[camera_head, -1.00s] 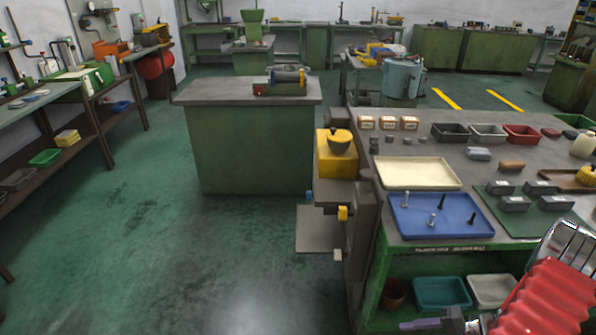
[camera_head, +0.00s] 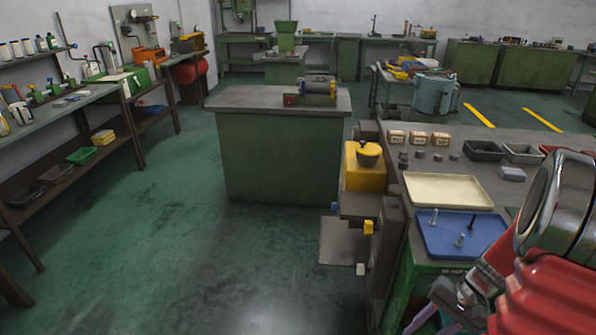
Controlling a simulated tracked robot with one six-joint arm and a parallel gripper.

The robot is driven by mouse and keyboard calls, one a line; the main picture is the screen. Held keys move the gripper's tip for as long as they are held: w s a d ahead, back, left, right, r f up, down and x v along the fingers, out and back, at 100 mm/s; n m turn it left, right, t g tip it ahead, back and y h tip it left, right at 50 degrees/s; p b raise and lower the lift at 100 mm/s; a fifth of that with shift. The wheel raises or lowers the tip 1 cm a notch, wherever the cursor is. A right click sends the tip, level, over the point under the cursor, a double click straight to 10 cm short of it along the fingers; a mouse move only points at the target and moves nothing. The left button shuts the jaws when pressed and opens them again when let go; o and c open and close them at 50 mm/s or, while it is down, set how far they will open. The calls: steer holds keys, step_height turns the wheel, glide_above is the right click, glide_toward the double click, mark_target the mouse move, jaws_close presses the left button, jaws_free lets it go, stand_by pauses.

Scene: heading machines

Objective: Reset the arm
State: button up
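My arm, with a red ribbed sleeve and a shiny metal joint, fills the lower right. My gripper (camera_head: 434,318) shows only in part at the bottom edge, as pale purple and grey pieces in front of the green workbench (camera_head: 405,285). Its fingertips are cut off by the frame, so I cannot tell whether it is open or shut. No held object shows. The arm covers the right part of the bench and part of the blue tray (camera_head: 462,232), which holds several bolts.
A cream tray (camera_head: 448,190) and small bins (camera_head: 484,150) stand on the bench. A machine with a yellow housing (camera_head: 364,172) adjoins its left side. A green cabinet (camera_head: 275,155) stands ahead. Shelving (camera_head: 75,105) lines the left. The floor (camera_head: 170,260) between is clear.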

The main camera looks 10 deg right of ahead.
steer(key=s+a+r+n+t+h, duration=0.1)
steer(key=a+r+n+t+h, duration=0.1)
steer(key=a+r, duration=0.8)
steer(key=s+a+r+n+t+h, duration=0.1)
steer(key=a+r+n+t+h, duration=0.2)
steer(key=a+r+n, duration=0.3)
steer(key=a+r, duration=0.5)
steer(key=r, duration=0.3)
steer(key=shift+s+a+n+t+h, duration=0.15)
steer(key=shift+s+n+t+h, duration=0.15)
steer(key=shift+s+n+h, duration=0.1)
steer(key=shift+c, duration=0.6)
stand_by(0.6)
